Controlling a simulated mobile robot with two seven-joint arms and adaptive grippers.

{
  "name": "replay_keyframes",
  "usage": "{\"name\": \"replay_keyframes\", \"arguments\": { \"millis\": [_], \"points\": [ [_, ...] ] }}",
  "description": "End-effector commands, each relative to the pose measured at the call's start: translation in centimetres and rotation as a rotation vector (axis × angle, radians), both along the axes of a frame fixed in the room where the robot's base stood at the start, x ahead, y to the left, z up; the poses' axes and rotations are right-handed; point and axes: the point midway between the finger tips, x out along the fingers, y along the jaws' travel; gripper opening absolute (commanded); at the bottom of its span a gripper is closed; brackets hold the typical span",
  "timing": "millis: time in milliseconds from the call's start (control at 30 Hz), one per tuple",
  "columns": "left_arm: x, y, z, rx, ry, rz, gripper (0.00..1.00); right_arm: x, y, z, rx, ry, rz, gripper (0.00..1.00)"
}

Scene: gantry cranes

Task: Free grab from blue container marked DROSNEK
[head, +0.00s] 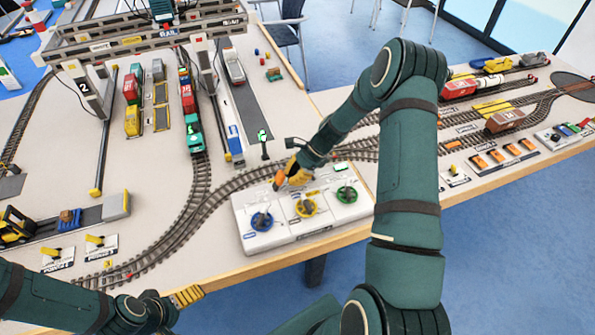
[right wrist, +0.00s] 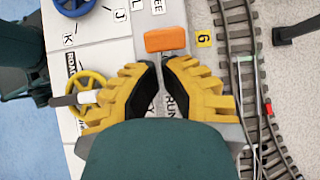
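The gantry crane (head: 110,42), marked 2, spans the far left of the table. A dark, blue-green object (head: 162,10) is at its beam; whether it is the grab I cannot tell. A blue-and-white container (head: 234,140) stands in the dark lane beside the track; the name DROSNEK is not legible anywhere. My right gripper (head: 281,176) is low over the white control panel (head: 312,226). In the right wrist view its yellow fingers (right wrist: 160,66) are slightly apart, with an orange block (right wrist: 166,40) just beyond their tips. My left gripper (head: 188,296) is low at the table's front edge, its fingers unclear.
The panel has blue (head: 262,221), yellow (head: 305,207) and green (head: 347,194) wheels. Red and green containers (head: 188,98) stand on the track left of the lane. A yellow forklift (head: 14,226) is at far left. Wagons (head: 504,121) stand at right.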

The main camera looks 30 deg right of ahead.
Motion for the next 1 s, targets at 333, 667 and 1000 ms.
{"name": "replay_keyframes", "arguments": {
  "millis": [333,667,1000],
  "points": [
    [0.0,0.0,0.1,0.000,0.000,0.000,1.00,0.0,0.0,0.0,-0.002,0.000,0.000,0.00],
    [0.3,0.1,1.0,0.002,-0.007,0.006,1.00,0.1,0.3,0.4,-0.056,0.014,0.000,0.00],
    [0.6,0.1,1.9,0.003,-0.014,0.011,1.00,0.2,0.7,0.8,-0.108,0.025,0.002,0.00]
  ]
}}
